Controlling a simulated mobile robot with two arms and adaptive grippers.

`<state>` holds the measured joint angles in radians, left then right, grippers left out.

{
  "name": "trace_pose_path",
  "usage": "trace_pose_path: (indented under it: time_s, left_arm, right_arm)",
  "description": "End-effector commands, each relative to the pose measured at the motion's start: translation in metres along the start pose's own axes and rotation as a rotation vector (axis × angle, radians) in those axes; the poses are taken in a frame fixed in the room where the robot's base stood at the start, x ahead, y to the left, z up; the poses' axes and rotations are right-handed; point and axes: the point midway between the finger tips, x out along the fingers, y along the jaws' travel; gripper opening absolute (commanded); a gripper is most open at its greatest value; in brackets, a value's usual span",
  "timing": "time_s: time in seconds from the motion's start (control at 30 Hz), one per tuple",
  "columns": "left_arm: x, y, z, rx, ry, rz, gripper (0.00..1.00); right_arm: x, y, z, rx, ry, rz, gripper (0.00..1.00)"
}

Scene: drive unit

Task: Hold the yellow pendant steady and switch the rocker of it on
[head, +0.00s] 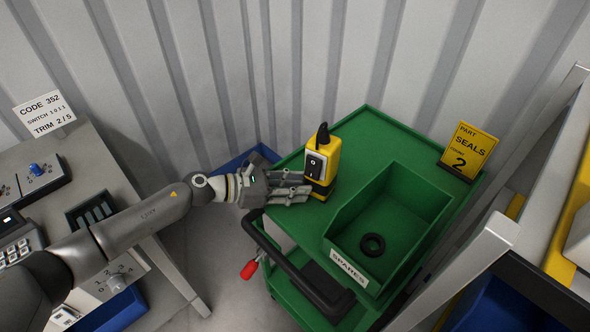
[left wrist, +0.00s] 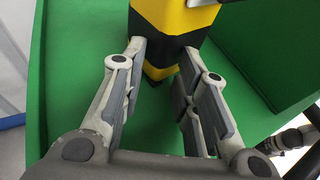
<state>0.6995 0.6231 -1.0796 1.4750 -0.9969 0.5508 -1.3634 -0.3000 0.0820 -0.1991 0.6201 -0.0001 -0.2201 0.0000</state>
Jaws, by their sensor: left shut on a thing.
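The yellow pendant (head: 332,163) with black bands stands upright near the left edge of the green trolley top. A black cable stub rises from its top. Its dark rocker (head: 315,166), with white marks, faces left in the head view; I cannot tell which way it is tipped. My left gripper (head: 306,189) reaches in from the left and is shut on the pendant's lower part. In the left wrist view the fingers (left wrist: 163,60) lie either side of the pendant's lower body (left wrist: 172,20), whose top is cut off.
The green trolley (head: 367,114) carries a green bin (head: 432,205) labelled SPARES, with a black ring (head: 372,245) inside. A yellow SEALS sign (head: 468,150) stands at its right. The trolley's black handle (head: 300,275) is in front. A grey control desk (head: 120,205) is at left.

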Motion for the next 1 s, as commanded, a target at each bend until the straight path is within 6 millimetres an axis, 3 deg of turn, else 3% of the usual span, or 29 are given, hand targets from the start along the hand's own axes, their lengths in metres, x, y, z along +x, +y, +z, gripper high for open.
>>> trace_pose_path:
  time_s: [0.13, 0.37, 0.9, 1.0]
  left_arm:
    - [0.0002, -0.0003, -0.0001, 0.0, 0.0, 0.0, 0.0]
    - [0.0002, -0.0002, 0.0002, 0.0, -0.001, 0.0, 0.0]
    - [0.0, 0.0001, 0.0002, 0.0, 0.0, 0.0, 0.68]
    - [0.0, 0.0001, 0.0001, 0.0, 0.0, 0.0, 0.71]
  right_arm:
    - [0.0, -0.0003, 0.0002, 0.0, 0.0, 0.0, 0.0]
    - [0.0, -0.0016, 0.0, 0.001, 0.0, -0.002, 0.0]
    - [0.0, -0.0035, -0.0002, 0.001, 0.0, -0.004, 0.0]
    - [0.0, -0.0035, -0.0002, 0.001, 0.0, -0.004, 0.0]
